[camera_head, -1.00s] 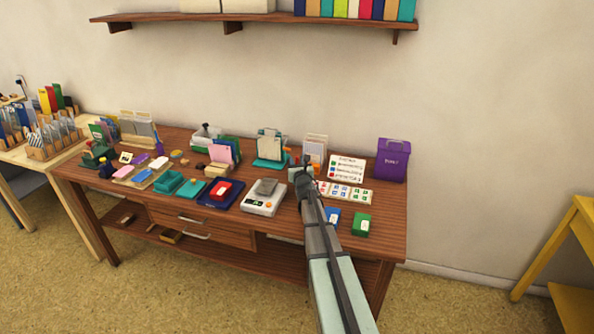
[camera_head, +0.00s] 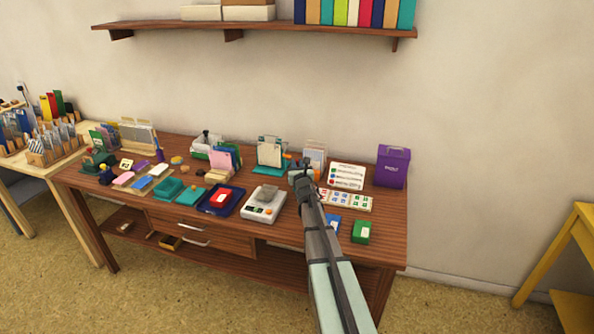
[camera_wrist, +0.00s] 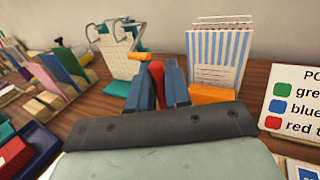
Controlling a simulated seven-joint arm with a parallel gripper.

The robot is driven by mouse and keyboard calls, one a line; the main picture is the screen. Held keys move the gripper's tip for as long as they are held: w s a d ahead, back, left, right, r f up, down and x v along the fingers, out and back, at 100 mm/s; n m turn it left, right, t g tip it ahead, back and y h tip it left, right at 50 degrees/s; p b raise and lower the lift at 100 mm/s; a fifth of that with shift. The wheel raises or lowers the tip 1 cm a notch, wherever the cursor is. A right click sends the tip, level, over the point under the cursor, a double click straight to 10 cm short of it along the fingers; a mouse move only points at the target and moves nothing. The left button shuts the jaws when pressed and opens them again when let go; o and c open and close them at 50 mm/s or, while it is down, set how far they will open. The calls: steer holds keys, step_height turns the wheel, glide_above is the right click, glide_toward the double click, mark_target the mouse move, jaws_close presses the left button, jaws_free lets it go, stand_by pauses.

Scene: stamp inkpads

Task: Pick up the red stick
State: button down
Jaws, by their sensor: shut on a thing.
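The red stick (camera_wrist: 157,73) shows as a rounded red piece between the two blue-grey fingers of my gripper (camera_wrist: 158,88) in the wrist view. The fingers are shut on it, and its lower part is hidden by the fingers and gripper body. In the head view my gripper (camera_head: 300,172) is over the back right part of the table, in front of the card stands. I cannot make out the red stick in that view.
A teal clipboard stand (camera_head: 270,152) is left of my gripper, and a striped card holder (camera_wrist: 217,55) with an orange base is close on the right. A colour-list card (camera_head: 346,176) and purple bin (camera_head: 392,166) stand further right. A scale (camera_head: 264,205) is at the front left.

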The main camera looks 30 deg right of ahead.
step_height(320, 180, up, 8)
steer(key=shift+r, duration=0.1)
stand_by(0.4)
